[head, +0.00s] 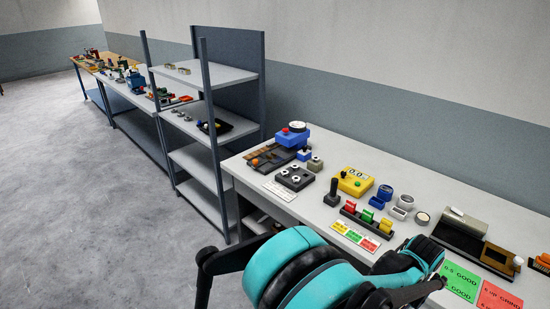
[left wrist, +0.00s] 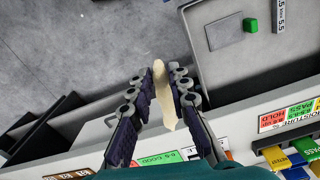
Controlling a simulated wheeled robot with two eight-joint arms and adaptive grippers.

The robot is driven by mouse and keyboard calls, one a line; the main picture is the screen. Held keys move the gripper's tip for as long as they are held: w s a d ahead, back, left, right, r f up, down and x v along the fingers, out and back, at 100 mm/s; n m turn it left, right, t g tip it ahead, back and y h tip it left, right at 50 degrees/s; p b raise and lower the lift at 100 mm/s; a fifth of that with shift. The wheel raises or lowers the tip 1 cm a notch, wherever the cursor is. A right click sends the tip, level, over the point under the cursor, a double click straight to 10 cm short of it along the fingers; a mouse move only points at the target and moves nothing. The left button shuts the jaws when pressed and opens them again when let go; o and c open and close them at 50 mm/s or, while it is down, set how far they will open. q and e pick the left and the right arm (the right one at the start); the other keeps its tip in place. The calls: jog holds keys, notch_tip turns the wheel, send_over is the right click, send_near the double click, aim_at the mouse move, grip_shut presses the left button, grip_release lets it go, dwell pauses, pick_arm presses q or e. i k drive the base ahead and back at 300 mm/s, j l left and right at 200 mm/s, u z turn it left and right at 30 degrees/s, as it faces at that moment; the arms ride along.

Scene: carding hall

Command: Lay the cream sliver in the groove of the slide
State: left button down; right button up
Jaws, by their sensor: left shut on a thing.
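In the left wrist view my left gripper (left wrist: 166,76) is shut on the cream sliver (left wrist: 163,90). The sliver is a long, pale, tapered piece between the ridged dark fingers, jutting past both ends of the grip. Behind it are floor and the edge of a grey box (left wrist: 226,62). In the head view my teal left arm fills the lower middle, in front of the bench; the sliver does not show there. I cannot tell which thing is the slide, and no groove shows clearly. My right gripper is not in view.
The white bench (head: 307,211) carries a yellow meter (head: 353,180), a black button box (head: 294,177), a black holder with coloured blocks and, at right, a grey-and-brown device (head: 479,224). A green card (head: 458,281) and red card (head: 498,299) lie near its front. Shelves stand left.

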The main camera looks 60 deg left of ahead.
aim_at(272, 157)
jog(key=k+j, duration=0.15)
jog(key=j, duration=0.5)
jog(key=k+j+u, duration=0.15)
jog(key=j, duration=1.15)
jog(key=k+j+u, duration=0.1)
jog(key=j, duration=0.55)
jog(key=i+j, duration=0.35)
jog(key=j, duration=0.15)
jog(key=i+j+u, duration=0.1)
jog(key=i+j, duration=0.2)
jog(key=j, duration=0.2)
jog(key=i+j, duration=0.4)
jog(key=i+j+u, duration=0.1)
jog(key=i, duration=0.5)
jog(key=j, duration=0.05)
